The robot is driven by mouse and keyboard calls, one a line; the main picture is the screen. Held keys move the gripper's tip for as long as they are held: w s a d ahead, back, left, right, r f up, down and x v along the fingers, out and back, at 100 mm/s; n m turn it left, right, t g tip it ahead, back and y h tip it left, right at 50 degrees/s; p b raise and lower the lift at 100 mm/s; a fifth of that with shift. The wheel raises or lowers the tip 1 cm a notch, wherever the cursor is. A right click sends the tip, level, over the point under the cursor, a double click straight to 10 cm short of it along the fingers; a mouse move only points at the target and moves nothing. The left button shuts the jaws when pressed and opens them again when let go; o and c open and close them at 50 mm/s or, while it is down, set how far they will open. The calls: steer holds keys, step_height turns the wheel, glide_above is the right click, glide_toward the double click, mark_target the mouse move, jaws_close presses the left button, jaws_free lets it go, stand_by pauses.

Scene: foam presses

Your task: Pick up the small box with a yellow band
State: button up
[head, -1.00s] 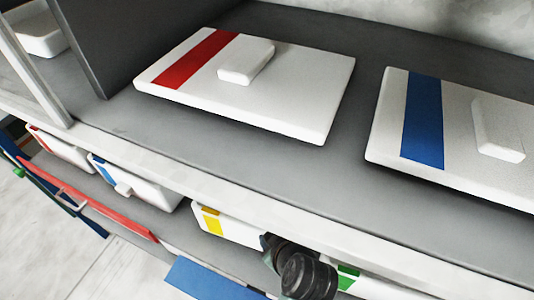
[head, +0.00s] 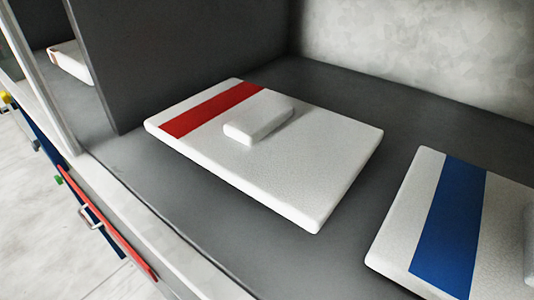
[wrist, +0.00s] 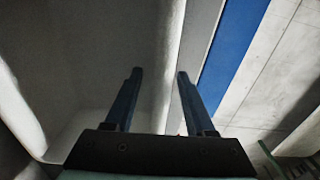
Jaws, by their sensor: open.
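The small box with a yellow band is not in the head view now, and I cannot make it out in the wrist view. My gripper (wrist: 160,73) shows in the wrist view with its two dark fingers apart and nothing between them. A dim grey, blurred surface lies behind the fingers; I cannot tell what it is. My gripper is not in the head view.
In the head view a large white lid with a red band (head: 305,170) and one with a blue band (head: 415,210) lie on a grey shelf (head: 215,222). A dark upright panel (head: 185,60) stands at left. A blue strip (wrist: 230,50) runs right of my fingers.

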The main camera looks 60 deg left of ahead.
step_height(320, 180, down, 4)
steer(key=shift+s+d+f, duration=0.1)
steer(key=shift+d, duration=0.05)
jaws_close()
stand_by(0.3)
